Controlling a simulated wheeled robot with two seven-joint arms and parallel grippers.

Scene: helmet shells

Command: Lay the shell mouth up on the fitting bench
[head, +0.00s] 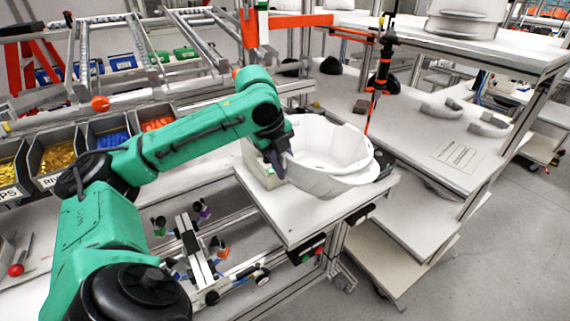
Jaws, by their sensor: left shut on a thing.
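The white helmet shell (330,155) is at the centre of the head view, its open hollow facing mostly up and its brim toward the lower right. It is over the small white bench top (290,222), which I take as the fitting bench. I cannot tell whether the shell touches it. My left gripper (279,160) is shut on the left edge of the shell. The gripper's fingers are dark and partly hard to make out against the arm. My right gripper is not in view.
Bins of small parts (110,133) line the left. A larger white table (425,150) with grey curved pieces stands at the right. The bench's front part is bare.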

